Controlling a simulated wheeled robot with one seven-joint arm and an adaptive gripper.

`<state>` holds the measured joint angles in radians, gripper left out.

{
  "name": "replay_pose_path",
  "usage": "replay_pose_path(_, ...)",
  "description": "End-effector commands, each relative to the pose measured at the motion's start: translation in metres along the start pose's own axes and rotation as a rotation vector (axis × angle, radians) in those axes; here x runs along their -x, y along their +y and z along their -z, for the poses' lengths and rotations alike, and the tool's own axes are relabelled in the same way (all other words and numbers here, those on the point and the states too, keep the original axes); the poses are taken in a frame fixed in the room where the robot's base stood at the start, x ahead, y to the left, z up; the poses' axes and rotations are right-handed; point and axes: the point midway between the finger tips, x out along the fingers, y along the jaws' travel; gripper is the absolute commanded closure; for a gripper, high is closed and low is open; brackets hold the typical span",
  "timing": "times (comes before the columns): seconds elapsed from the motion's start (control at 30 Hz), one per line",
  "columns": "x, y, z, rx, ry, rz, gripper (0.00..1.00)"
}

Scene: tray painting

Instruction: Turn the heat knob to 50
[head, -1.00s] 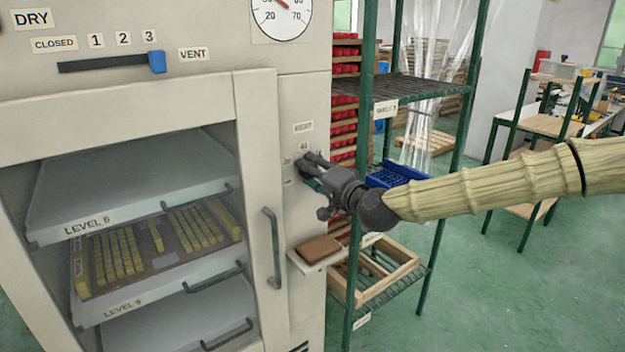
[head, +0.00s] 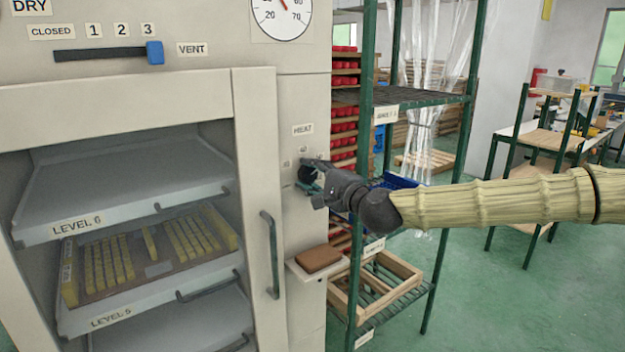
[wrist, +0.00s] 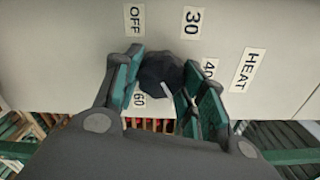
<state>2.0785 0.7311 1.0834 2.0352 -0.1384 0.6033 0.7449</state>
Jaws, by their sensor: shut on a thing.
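The black heat knob (head: 306,174) is on the cabinet's narrow side panel, below the HEAT label (head: 303,129). My gripper (head: 315,178) reaches it from the right and covers part of it. In the wrist view the round dark knob (wrist: 160,72) sits between the two green-padded fingers of my gripper (wrist: 163,88), which is shut on it. Around the knob are the labels OFF (wrist: 134,20), 30 (wrist: 192,21), 40 (wrist: 209,67) and 60 (wrist: 139,100). A pale mark shows on the knob's lower right; its exact setting is unclear. No 50 label is visible.
Left of the knob is a glass-fronted door with a vertical handle (head: 270,255) and trays behind it. A small shelf with a brown block (head: 318,258) juts out below the gripper. A green-framed rack (head: 452,180) stands close on the right. A dial gauge (head: 281,14) is above.

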Motion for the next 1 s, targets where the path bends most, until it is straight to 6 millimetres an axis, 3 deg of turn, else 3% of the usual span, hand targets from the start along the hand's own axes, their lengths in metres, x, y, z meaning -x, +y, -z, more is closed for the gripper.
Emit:
replay_pose_path(0.47,-0.0004,-0.0023,0.0019,-0.016,0.004,0.004,0.83)
replay_pose_path(0.5,-0.0004,-0.0023,0.0019,-0.016,0.004,0.004,0.57)
replay_pose_path(0.6,-0.0004,-0.0020,0.0015,-0.016,0.003,0.004,0.39)
replay_pose_path(1.0,0.0021,-0.0006,0.0003,-0.016,0.000,0.001,0.37)
